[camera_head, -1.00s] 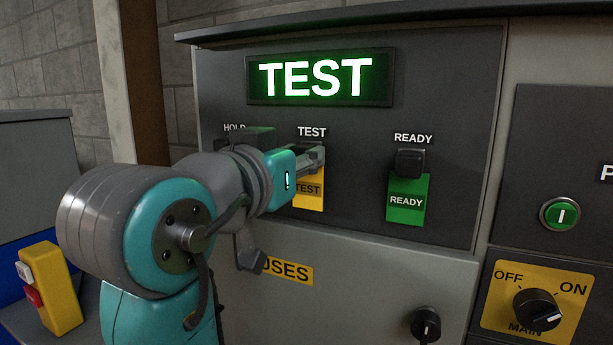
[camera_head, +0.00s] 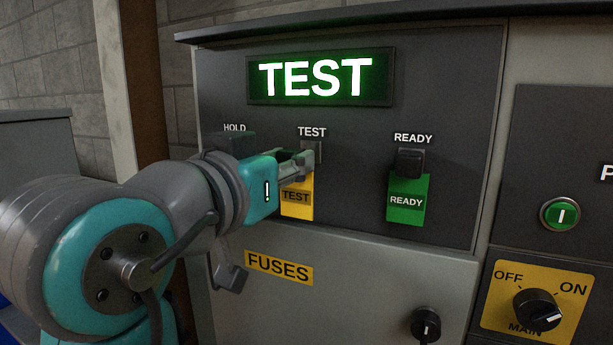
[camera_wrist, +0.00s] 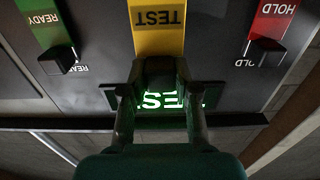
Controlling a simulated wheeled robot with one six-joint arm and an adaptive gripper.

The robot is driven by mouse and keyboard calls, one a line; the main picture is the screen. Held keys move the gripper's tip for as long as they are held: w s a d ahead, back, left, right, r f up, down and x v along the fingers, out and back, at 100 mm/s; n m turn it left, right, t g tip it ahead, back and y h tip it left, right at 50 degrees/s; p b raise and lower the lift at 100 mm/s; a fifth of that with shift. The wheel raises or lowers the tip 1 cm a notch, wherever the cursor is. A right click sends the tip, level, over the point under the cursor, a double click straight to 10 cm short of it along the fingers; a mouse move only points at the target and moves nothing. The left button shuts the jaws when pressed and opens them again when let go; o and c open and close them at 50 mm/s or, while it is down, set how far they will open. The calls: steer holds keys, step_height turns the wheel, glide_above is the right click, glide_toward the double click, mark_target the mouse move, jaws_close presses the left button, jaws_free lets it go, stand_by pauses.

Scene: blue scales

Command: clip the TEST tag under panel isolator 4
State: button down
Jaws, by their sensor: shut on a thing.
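The yellow TEST tag (camera_head: 297,206) hangs below my gripper (camera_head: 308,162), in front of the dark panel under the printed TEST label. My gripper is shut on the dark clip at the tag's top. In the wrist view, the TEST tag (camera_wrist: 158,38) appears upside down, and its dark clip (camera_wrist: 160,72) sits between the two fingers of my gripper (camera_wrist: 160,88). The gap between tag and panel is hard to judge. Isolator 4 is not seen in either view.
The green READY tag (camera_head: 407,203) hangs to the right; the red HOLD tag (camera_wrist: 273,22) shows in the wrist view. A lit TEST display (camera_head: 320,77) is above. A FUSES label (camera_head: 278,268), green button (camera_head: 561,214) and MAIN switch (camera_head: 538,309) are lower down.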

steer(key=shift+v, duration=1)
